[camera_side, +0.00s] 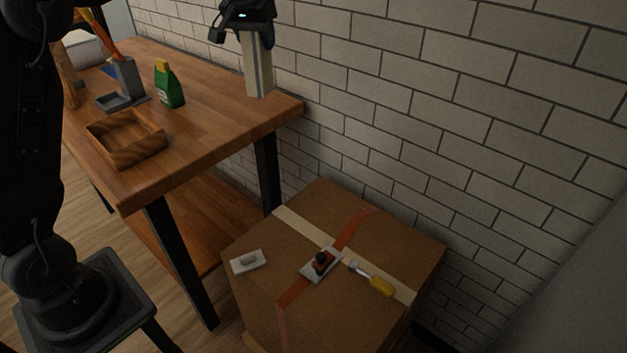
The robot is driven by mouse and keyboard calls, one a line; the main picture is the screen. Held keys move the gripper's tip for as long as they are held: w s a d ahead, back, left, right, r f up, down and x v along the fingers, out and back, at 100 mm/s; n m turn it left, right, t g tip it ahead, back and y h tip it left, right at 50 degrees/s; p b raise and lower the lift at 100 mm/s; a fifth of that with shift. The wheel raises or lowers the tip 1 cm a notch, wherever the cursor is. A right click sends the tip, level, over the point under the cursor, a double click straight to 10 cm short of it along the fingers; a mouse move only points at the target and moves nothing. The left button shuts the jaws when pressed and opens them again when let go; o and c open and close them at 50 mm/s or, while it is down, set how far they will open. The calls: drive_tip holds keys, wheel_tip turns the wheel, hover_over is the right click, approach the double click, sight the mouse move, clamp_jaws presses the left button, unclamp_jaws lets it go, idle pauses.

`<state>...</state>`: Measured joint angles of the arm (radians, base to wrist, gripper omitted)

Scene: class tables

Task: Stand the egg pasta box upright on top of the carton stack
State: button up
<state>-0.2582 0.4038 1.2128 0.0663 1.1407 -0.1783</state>
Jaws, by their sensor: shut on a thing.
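My gripper (248,32) is at the top of the side view, shut on the egg pasta box (257,70). The box is pale and tall, and hangs roughly upright below the gripper, in front of the brick wall and near the table's right end. Its upper part is partly hidden by the gripper. I cannot read its label. The carton stack (410,250) stands on the floor to the lower right, below the box in the picture and apart from it. Its brown top carries crossing strips of pale and reddish tape.
On the carton top lie a small white item (249,262), a trowel-like tool with a dark knob (321,263) and a yellow-handled tool (381,286). The wooden table (205,120) holds a wooden tray (127,157) and a green bottle (170,88). The brick wall (480,100) runs behind.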

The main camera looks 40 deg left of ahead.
wheel_tip(320, 180, down, 28)
drive_tip(key=w+d+f, duration=0.6)
drive_tip(key=d+f, duration=0.4)
drive_tip(key=f, duration=0.1)
drive_tip(key=shift+w+d+f, duration=0.15)
drive_tip(key=shift+d+f, duration=0.15)
drive_tip(key=shift+d, duration=0.1)
drive_tip(key=o, duration=1.1)
drive_tip(key=shift+f, duration=0.2)
drive_tip(key=v, duration=1.2)
drive_tip(key=shift+r, duration=0.25)
